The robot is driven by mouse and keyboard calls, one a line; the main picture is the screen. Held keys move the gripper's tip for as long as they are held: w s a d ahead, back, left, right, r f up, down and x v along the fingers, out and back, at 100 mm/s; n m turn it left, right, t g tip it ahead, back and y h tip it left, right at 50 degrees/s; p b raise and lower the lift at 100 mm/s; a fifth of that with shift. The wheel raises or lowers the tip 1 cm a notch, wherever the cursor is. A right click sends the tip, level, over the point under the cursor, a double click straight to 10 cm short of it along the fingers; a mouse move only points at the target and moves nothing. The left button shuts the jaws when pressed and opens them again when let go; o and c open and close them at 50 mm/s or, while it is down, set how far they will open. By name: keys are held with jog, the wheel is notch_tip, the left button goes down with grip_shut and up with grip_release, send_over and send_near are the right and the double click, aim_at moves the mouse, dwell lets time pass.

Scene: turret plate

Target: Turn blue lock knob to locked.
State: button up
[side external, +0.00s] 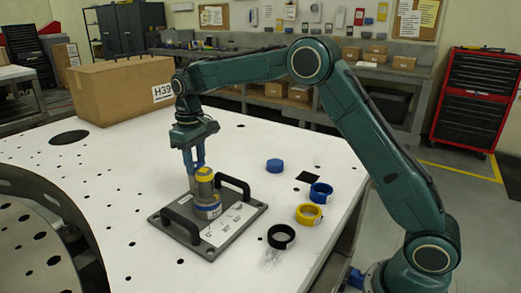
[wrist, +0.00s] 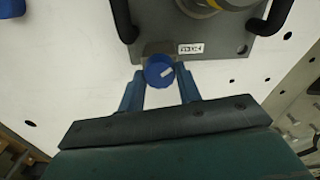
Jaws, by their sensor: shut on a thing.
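The blue lock knob (wrist: 158,71), a round cap with a small white mark, sits between my fingertips in the wrist view. My gripper (wrist: 160,76) is shut on it, with one finger on each side. In the side external view my gripper (side external: 194,170) points down, just behind the turret. I cannot clearly make out the knob there. The grey turret plate (side external: 237,224) lies on the white table. Its edge with a white label also shows in the wrist view (wrist: 236,46), just beyond the knob. The round turret (side external: 207,209) has yellow, grey and blue parts.
Two dark handles (side external: 182,222) (side external: 233,184) stand up from the plate beside the turret. A blue disc (side external: 274,166) and blue (side external: 321,193), yellow (side external: 309,214) and black (side external: 281,237) rings lie to the right. A cardboard box (side external: 120,90) stands at the back left.

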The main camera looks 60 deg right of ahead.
aim_at(196, 164)
jog(key=m, duration=0.7)
dwell(0.6)
jog(key=o, duration=1)
jog(key=shift+r, duration=0.1)
jog(key=shift+r, duration=3.7)
